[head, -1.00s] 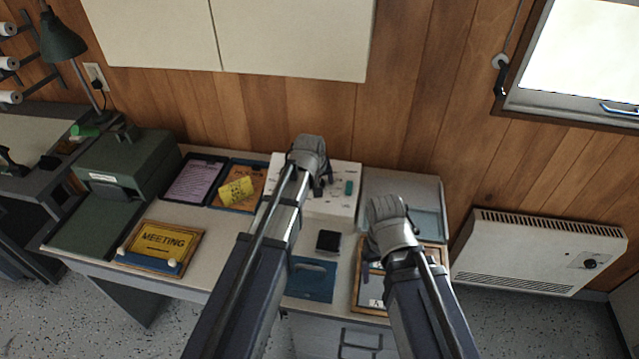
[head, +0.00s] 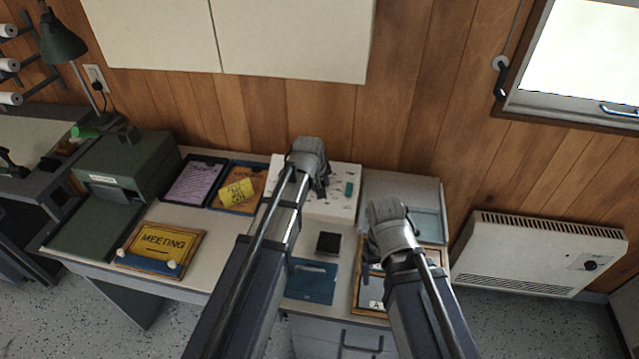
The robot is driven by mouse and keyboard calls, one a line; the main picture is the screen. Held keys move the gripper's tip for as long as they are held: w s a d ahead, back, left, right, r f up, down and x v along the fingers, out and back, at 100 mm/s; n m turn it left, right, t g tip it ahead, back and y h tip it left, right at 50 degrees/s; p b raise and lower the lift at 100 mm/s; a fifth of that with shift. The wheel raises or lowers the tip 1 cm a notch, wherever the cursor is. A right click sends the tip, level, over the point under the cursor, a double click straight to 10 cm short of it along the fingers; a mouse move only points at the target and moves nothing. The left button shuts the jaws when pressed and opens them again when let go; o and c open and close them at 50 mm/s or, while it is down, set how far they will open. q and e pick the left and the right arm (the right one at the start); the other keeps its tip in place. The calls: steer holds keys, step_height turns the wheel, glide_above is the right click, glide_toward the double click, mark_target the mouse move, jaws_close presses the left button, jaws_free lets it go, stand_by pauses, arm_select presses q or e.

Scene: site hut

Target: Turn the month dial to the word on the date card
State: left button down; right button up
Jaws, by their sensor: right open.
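A white box (head: 346,203) with small dark markings and a green piece (head: 349,188) on its face stands at the back of the desk, against the wood wall. My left gripper (head: 322,184) is over its left part, with its dark fingers at the face; the month dial is not clearly visible, and I cannot tell whether the fingers touch anything. My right gripper (head: 374,246) is open above the wooden frame (head: 358,290) at the desk's right, its fingers mostly hidden by its own body. I cannot make out which item is the date card.
A yellow MEETING sign (head: 162,242), a clipboard with a purple sheet (head: 195,182), a yellow note (head: 237,191) and a green machine (head: 125,165) are on the left. A dark square block (head: 328,242) and blue folder (head: 312,283) lie between my arms. A grey tray (head: 405,186) stands right.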

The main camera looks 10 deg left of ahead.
arm_select(q)
steer(key=n, duration=0.4)
arm_select(e)
steer(key=shift+f, duration=0.1)
arm_select(q)
steer(key=c, duration=0.5)
jaws_free()
steer(key=shift+r, duration=0.15)
steer(key=p+v, duration=0.7)
steer(key=shift+s+a+r, duration=0.15)
steer(key=shift+s+r, duration=0.05)
steer(key=shift+r, duration=0.05)
arm_select(e)
step_height(320, 180, up, 7)
